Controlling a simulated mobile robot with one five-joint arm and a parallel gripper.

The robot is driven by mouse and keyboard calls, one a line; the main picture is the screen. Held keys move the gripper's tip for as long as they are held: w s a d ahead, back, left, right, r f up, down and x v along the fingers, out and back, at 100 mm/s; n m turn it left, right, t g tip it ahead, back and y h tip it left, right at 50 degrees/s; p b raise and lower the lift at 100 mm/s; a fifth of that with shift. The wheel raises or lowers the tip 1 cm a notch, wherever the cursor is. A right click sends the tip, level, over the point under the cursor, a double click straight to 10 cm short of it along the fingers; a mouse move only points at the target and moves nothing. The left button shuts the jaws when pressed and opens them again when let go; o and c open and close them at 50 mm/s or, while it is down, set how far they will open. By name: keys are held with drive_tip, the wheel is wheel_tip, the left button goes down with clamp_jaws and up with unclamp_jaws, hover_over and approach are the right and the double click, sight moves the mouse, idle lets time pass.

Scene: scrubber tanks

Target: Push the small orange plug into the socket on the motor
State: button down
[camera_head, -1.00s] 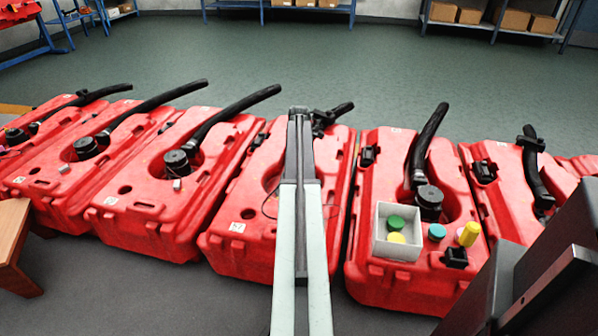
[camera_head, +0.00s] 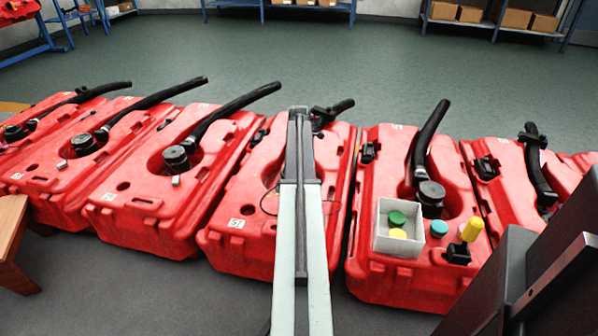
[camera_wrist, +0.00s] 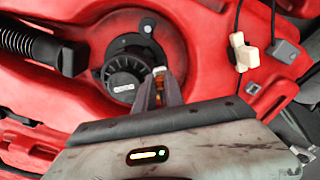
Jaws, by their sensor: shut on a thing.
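In the wrist view my gripper (camera_wrist: 165,92) is shut on a small orange plug (camera_wrist: 159,85), of which only a sliver shows between the fingers. The fingertips are at the right edge of the round black motor (camera_wrist: 123,78), set in a recess of a red tank. A small pale piece (camera_wrist: 158,71), perhaps the socket, shows at the motor's edge just beyond the fingertips. I cannot tell whether the plug touches it. In the head view my arm covers the middle tank's motor, and the plug cannot be made out.
A ribbed black hose (camera_wrist: 30,43) lies left of the motor. A cream connector (camera_wrist: 243,52) on a thin cable is to the right. Red tanks (camera_head: 240,238) stand in a row. A white box (camera_head: 378,240) with lids sits on the tank to the right.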

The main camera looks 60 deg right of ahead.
drive_tip(key=shift+f, duration=0.15)
drive_tip(key=shift+f+b, duration=0.8)
drive_tip(key=shift+b, duration=0.15)
drive_tip(key=c, duration=0.9)
unclamp_jaws()
drive_tip(key=shift+r, duration=0.1)
drive_tip(key=shift+o, duration=0.2)
drive_tip(key=shift+w, duration=0.1)
wheel_tip(320, 180, up, 9)
drive_tip(key=p, duration=0.9)
drive_tip(key=shift+f, duration=0.3)
